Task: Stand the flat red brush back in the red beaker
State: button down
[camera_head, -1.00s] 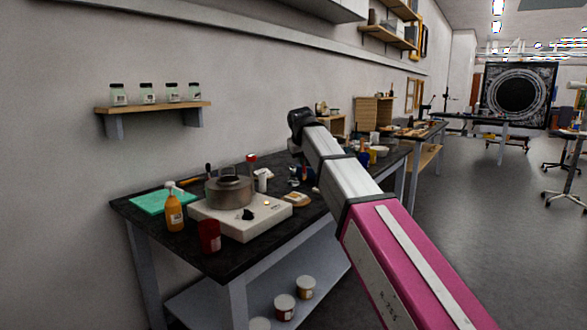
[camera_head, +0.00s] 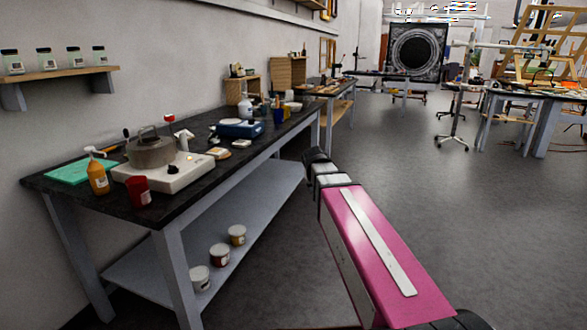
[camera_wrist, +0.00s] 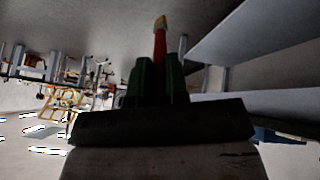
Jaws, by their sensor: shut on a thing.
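The fingers hide the rest of the brush. In the head view the red beaker (camera_head: 138,191) stands upright on the near part of the dark table, in front of the white hotplate. The dark end of my arm is out past the table's right edge, apart from the beaker. The brush cannot be made out in the head view.
The dark table (camera_head: 75,200) also holds an orange spray bottle (camera_head: 97,177) left of the beaker and a metal pot (camera_head: 151,150) on the hotplate (camera_head: 190,176). A blue device (camera_head: 238,129) stands further back. Open floor (camera_head: 430,210) lies to the right.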

aim_at(144, 204)
jog(key=k+j, duration=0.85)
